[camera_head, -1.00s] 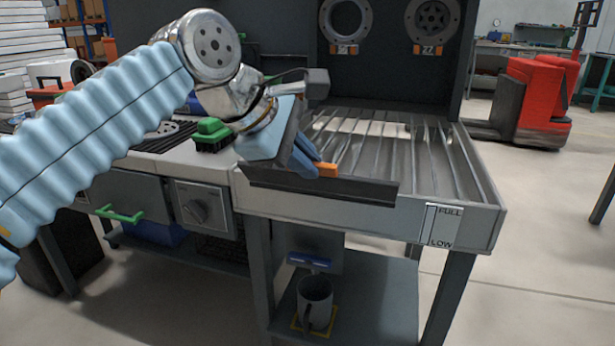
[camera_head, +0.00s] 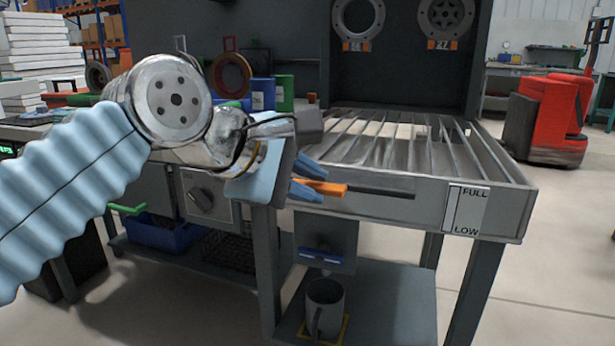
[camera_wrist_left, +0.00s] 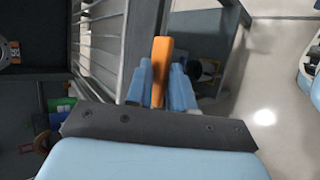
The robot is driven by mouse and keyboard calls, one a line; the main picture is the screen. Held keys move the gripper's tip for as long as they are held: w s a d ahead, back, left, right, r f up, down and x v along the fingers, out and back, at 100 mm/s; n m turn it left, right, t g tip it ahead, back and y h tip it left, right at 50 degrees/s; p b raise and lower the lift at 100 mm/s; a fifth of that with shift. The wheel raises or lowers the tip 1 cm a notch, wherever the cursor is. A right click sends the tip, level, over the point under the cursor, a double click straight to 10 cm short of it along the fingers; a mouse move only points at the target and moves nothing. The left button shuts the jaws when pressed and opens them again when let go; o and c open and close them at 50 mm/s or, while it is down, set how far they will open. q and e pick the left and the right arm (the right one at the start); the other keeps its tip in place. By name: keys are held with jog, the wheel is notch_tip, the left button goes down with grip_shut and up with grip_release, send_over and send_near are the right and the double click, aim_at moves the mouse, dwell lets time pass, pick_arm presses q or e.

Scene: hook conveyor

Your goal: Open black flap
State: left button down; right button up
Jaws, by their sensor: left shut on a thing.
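The black flap (camera_head: 382,191) sits at the front edge of the slatted metal rack and shows as a thin dark strip, almost edge-on. Its orange tab (camera_head: 330,187) sticks out at the left end. My left gripper (camera_head: 308,188) has its blue fingers closed about the tab and hides the left part of the flap. In the left wrist view the orange tab (camera_wrist_left: 161,62) stands between the two blue fingers (camera_wrist_left: 160,88). My right gripper is in neither view.
The slatted rack (camera_head: 520,205) carries a FULL/LOW label (camera_head: 467,212). Below, a grey mug (camera_head: 323,305) stands on the lower shelf (camera_head: 390,295). A blue bin (camera_head: 160,235) lies under the counter at left. Open floor lies to the right.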

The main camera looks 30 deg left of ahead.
pick_arm(q)
jog(key=shift+f, duration=0.6)
jog(key=c, duration=1.2)
grip_release()
jog(key=shift+r, duration=0.1)
jog(key=p+v, duration=0.3)
jog(key=v, duration=1.1)
jog(key=shift+w, duration=0.1)
